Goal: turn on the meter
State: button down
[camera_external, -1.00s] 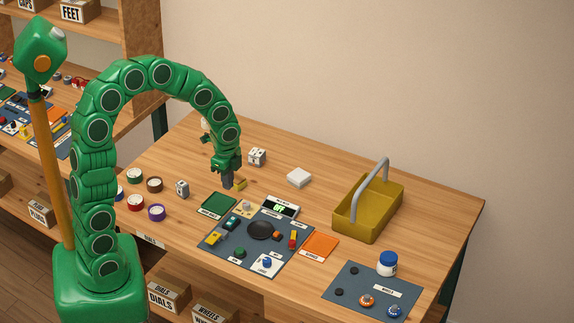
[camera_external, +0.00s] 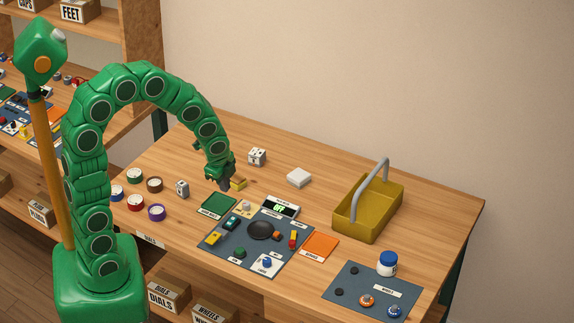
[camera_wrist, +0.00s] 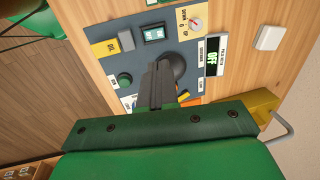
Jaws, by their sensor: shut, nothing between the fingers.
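A small display (camera_external: 280,208) with green characters stands at the back edge of the dark panel mat; it is likely the meter. In the wrist view the display (camera_wrist: 213,56) reads "OFF" in green; the label beside it is too small to read surely. A cream card with a dial and red pointer (camera_wrist: 194,23) lies beside it; it also shows in the external view (camera_external: 246,208). My gripper (camera_external: 226,187) is above the table, behind and left of the mat, near a small yellow block. In the wrist view my gripper (camera_wrist: 160,68) has its dark fingers together, empty, partly hiding the black disc.
The dark mat (camera_external: 226,248) also carries a black disc (camera_external: 261,230), a green button (camera_external: 239,252), a teal switch (camera_external: 231,223) and a yellow piece (camera_external: 213,238). A yellow basket (camera_external: 347,226) with a raised handle stands right. Tape rolls (camera_external: 156,212) lie left.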

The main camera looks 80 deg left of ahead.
aim_at(230, 224)
jog(key=shift+w+a+f, duration=0.3)
jog(key=shift+f, duration=1.95)
jog(key=shift+w+a+f, duration=0.3)
jog(key=shift+a+f, duration=0.05)
jog(key=shift+f, duration=1.95)
jog(key=shift+w+a+f, duration=0.3)
jog(key=shift+f, duration=1.95)
jog(key=shift+w+f+g+h, duration=0.2)
jog(key=shift+w+g+h, duration=0.1)
jog(key=shift+h, duration=0.1)
jog(key=shift+s+d+f, duration=0.15)
jog(key=shift+s+d+g, duration=0.15)
jog(key=shift+d+g, duration=0.05)
jog(key=shift+g, duration=0.1)
jog(key=shift+s+d, duration=0.45)
jog(key=shift+s, duration=0.1)
